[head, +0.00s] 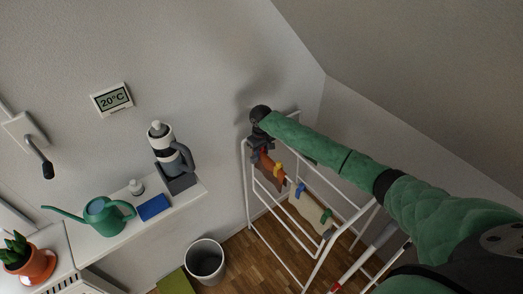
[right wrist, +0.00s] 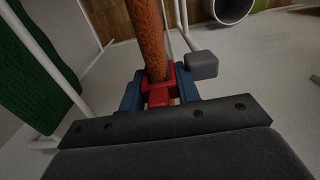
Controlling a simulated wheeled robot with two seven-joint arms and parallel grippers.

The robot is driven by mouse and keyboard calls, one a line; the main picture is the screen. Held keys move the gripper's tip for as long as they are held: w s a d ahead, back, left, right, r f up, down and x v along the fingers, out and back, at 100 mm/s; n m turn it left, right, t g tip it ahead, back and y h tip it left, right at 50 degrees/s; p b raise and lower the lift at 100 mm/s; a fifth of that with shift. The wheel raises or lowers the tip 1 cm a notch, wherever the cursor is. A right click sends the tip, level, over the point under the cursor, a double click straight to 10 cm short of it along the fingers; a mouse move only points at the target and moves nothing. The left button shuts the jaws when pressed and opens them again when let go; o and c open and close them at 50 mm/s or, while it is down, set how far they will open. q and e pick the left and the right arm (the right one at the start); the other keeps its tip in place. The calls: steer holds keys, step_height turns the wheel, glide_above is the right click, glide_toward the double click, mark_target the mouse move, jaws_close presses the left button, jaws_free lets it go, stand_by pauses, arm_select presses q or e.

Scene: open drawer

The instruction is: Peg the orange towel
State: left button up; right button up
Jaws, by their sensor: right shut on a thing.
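The orange towel (head: 267,173) hangs on the white drying rack (head: 249,190), near its far left corner. A yellow peg (head: 278,170) sits at its right side. My right gripper (head: 257,142) is at the towel's left end, by the rack's corner. In the right wrist view its blue fingers (right wrist: 160,92) are shut on a red peg (right wrist: 160,94). The orange towel (right wrist: 149,40) runs right up to this peg there; whether the peg's jaws grip the cloth is hard to tell. My left gripper is not in view.
A cream towel (head: 305,210) hangs on the rack with a blue peg (head: 300,188) and a green peg (head: 325,216). A waste bin (head: 205,260) stands on the floor. A shelf (head: 190,198) on the left wall holds a bottle and a watering can (head: 104,216).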

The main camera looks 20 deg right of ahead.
steer(key=shift+f, duration=0.15)
steer(key=o, duration=1)
steer(key=shift+o, duration=0.2)
